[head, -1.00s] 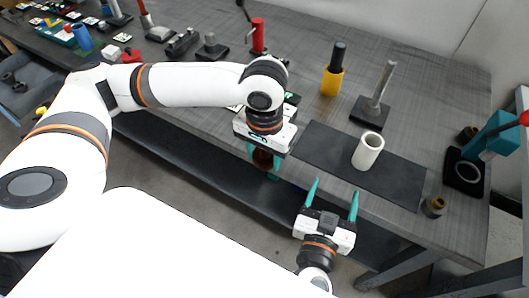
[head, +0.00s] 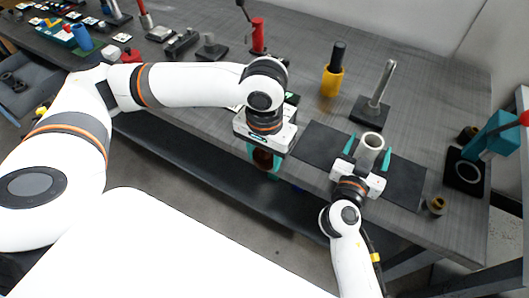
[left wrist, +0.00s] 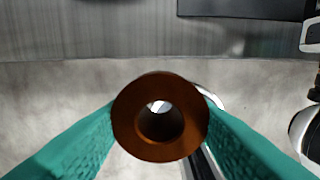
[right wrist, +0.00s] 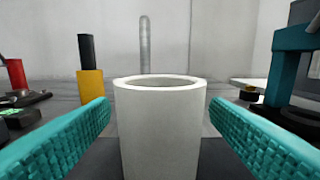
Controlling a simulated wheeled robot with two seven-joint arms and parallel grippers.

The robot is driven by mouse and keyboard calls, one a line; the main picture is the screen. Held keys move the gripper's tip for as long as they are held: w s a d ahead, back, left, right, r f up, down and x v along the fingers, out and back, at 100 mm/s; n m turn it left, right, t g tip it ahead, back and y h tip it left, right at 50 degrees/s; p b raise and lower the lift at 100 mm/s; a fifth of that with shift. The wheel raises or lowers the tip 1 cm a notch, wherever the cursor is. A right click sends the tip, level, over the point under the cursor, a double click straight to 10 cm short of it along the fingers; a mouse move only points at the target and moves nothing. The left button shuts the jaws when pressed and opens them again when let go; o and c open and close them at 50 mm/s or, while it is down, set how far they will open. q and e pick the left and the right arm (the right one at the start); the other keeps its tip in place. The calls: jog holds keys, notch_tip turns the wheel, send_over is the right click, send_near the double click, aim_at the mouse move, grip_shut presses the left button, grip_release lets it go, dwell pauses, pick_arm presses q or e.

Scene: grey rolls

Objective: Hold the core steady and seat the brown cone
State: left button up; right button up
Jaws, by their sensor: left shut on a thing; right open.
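The white hollow core (head: 371,143) stands upright on a dark mat (head: 320,141). It also shows upright in the right wrist view (right wrist: 160,125). My right gripper (head: 368,155) is open, with one teal finger on each side of the core and a visible gap to each. The brown cone (left wrist: 160,117) is held between the teal fingers of my left gripper (left wrist: 160,125), its round end with a dark central hole facing the camera. In the head view the cone (head: 262,160) shows below my left wrist, off the table's front edge.
A metal post on a black base (head: 369,112) and a yellow cylinder with a black top (head: 332,82) stand behind the mat. A teal device (head: 490,140) stands at the right, with a small brown ring-shaped piece (head: 437,205) near the table's front edge.

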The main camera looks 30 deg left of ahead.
aim_at(372, 141)
jog(key=shift+w, duration=1.65)
jog(key=c, duration=1.1)
pick_arm(q)
jog(key=shift+w, duration=0.1)
jog(key=w+d+r+m, duration=0.1)
jog(key=w+d+r, duration=0.4)
jog(key=w+d, duration=0.2)
jog(key=w+d+r, duration=0.5)
jog(key=w+d, duration=0.3)
jog(key=d, duration=0.4)
jog(key=shift+w+r+m, duration=0.25)
jog(key=shift+r+m, duration=0.1)
jog(key=shift+m, duration=0.05)
